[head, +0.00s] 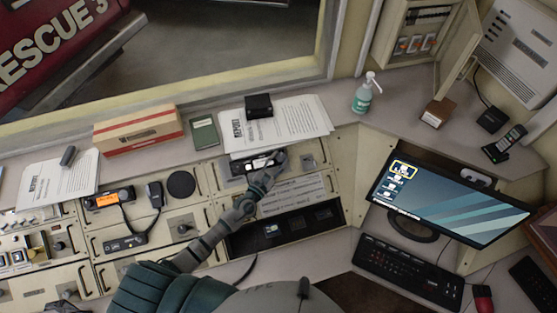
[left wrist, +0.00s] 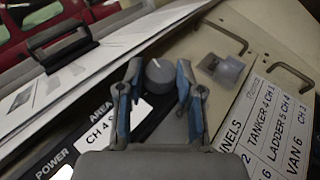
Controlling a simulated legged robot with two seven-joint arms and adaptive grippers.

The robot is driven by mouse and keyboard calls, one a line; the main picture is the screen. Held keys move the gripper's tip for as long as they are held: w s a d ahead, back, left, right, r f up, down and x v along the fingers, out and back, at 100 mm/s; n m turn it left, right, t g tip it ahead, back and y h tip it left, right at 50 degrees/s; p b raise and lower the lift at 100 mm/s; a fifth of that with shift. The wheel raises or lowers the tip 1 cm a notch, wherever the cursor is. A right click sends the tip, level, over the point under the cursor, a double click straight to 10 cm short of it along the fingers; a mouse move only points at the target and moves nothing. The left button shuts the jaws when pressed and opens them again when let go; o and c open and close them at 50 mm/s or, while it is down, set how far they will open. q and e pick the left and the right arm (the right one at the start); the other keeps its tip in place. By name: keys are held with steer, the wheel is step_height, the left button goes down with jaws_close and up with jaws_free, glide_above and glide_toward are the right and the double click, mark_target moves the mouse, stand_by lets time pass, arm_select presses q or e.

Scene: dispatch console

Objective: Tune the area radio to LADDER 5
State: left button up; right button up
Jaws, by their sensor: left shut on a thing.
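The area radio (head: 250,165) is set in the console's upper panel. In the left wrist view its dark face (left wrist: 80,138) shows the words POWER and AREA and a white display (left wrist: 112,124) starting "CH 4 S"; the rest is hidden by a finger. My left gripper (head: 280,156) is at the radio's right end. In the left wrist view its two fingers (left wrist: 160,85) are shut on the grey round knob (left wrist: 159,70), one on each side. The channel card (left wrist: 277,130) beside it lists TANKER 4 CH 1, LADDER 5 CH 4 and VAN 6 CH 3. My right gripper is not in view.
Report papers (head: 292,120) with a black box (head: 259,105) lie just behind the radio. An open dark drawer (head: 270,238) is below the card. An orange-lit radio (head: 108,199) is to the left, a monitor (head: 445,205) to the right. Metal handles stick out nearby.

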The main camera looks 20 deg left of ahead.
arm_select(q)
steer(key=shift+s+f, duration=0.15)
steer(key=shift+f, duration=0.2)
steer(key=o, duration=1)
steer(key=shift+c, duration=0.2)
steer(key=shift+o, duration=1)
steer(key=shift+r, duration=0.1)
steer(key=shift+a, duration=0.1)
steer(key=v, duration=1.2)
steer(key=shift+a, duration=0.1)
